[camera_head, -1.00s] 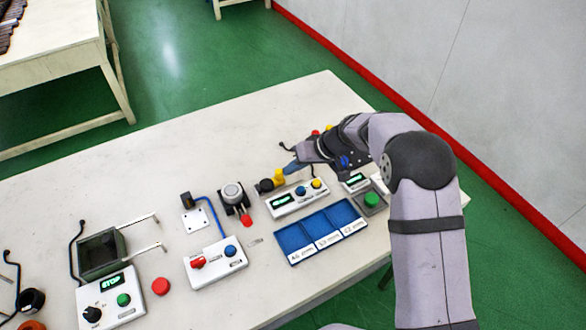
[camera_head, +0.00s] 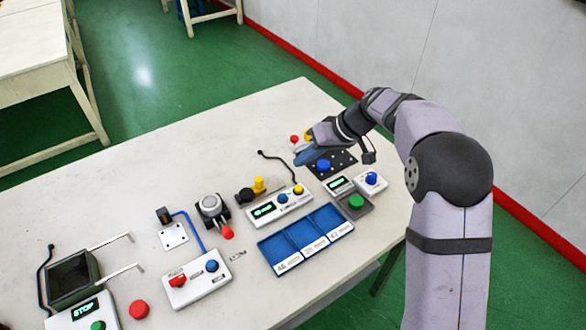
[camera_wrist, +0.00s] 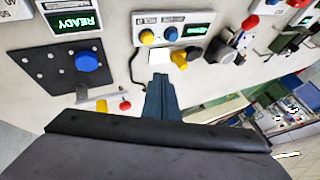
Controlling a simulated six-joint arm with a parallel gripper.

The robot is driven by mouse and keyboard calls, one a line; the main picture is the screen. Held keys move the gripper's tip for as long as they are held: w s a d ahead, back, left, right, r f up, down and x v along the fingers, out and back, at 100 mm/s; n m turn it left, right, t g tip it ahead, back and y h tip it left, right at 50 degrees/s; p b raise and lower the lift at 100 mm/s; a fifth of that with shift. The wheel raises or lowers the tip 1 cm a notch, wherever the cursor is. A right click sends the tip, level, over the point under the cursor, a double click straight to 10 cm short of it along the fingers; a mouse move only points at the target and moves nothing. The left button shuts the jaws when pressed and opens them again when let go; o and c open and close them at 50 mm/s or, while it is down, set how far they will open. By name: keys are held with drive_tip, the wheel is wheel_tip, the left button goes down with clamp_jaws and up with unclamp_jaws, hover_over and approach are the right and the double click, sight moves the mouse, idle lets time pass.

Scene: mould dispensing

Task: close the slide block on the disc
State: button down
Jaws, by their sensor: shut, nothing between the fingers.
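A dark square plate with several light holes and a blue round knob (camera_head: 323,165) lies near the table's back right end. It also shows at the left of the wrist view (camera_wrist: 87,62). Beside the plate are a pale bar with a yellow piece (camera_wrist: 102,105) and a red knob (camera_wrist: 125,105); the red knob also shows in the head view (camera_head: 294,139). I cannot tell which part is the slide block or the disc. My gripper (camera_wrist: 160,82) is shut and empty. In the head view its blue fingers (camera_head: 308,155) overlap the plate's left side; contact is unclear.
A control box with blue and yellow knobs (camera_head: 281,205), a READY box with a blue knob (camera_head: 371,183) and a green button (camera_head: 356,202) stand nearby. A blue three-part tray (camera_head: 275,253) lies in front. A black cable (camera_head: 275,156) curves left of my gripper.

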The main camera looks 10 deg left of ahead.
drive_tip(key=shift+v, duration=0.85)
drive_tip(key=shift+s+d, duration=0.1)
